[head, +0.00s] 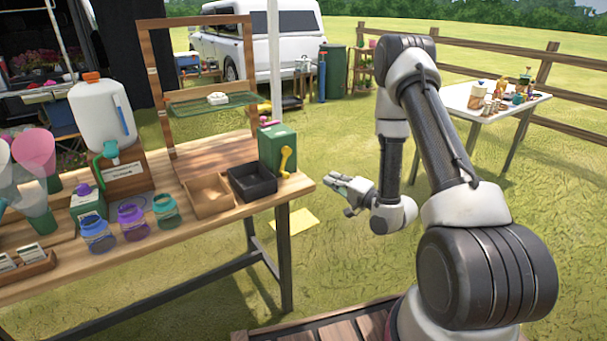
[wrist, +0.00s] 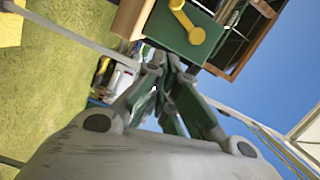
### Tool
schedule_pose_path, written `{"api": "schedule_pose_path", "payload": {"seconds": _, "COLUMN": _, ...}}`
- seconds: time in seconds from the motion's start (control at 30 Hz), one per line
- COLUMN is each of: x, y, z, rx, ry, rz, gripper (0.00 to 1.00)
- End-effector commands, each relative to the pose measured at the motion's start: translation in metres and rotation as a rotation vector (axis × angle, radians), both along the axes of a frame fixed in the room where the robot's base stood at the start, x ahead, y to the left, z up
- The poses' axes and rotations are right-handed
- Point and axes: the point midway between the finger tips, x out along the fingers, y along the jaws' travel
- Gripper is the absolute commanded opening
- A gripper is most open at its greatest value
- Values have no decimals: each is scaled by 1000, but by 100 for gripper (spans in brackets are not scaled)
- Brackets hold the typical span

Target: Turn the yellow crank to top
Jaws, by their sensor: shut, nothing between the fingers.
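The yellow crank (head: 286,160) is on the front face of a green box (head: 272,148) at the right end of the wooden table. In the head view its two ends sit one above the other, slightly slanted. In the wrist view the yellow crank (wrist: 188,22) shows on the green box (wrist: 165,32), ahead of my fingers. My gripper (head: 332,178) is to the right of the table's end, apart from the crank and box. Its fingers (wrist: 170,62) are close together in the wrist view, with nothing seen held.
A black tray (head: 252,184) and a wooden tray (head: 208,196) sit left of the box. Several coloured jars (head: 132,222) and a white dispenser (head: 102,122) stand further left. A wooden frame (head: 152,90) rises behind.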

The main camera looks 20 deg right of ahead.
Motion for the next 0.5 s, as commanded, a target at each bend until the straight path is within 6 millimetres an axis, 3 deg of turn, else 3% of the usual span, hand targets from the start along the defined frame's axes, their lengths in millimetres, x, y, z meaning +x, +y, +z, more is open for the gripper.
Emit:
{"api": "schedule_pose_path", "payload": {"seconds": 0.27, "x": 18, "y": 12, "z": -1, "rx": 54, "ry": 32, "rz": 3, "gripper": 0}}
{"api": "schedule_pose_path", "payload": {"seconds": 0.5, "x": 62, "y": 36, "z": -2, "rx": 52, "ry": 30, "rz": 3, "gripper": 0}}
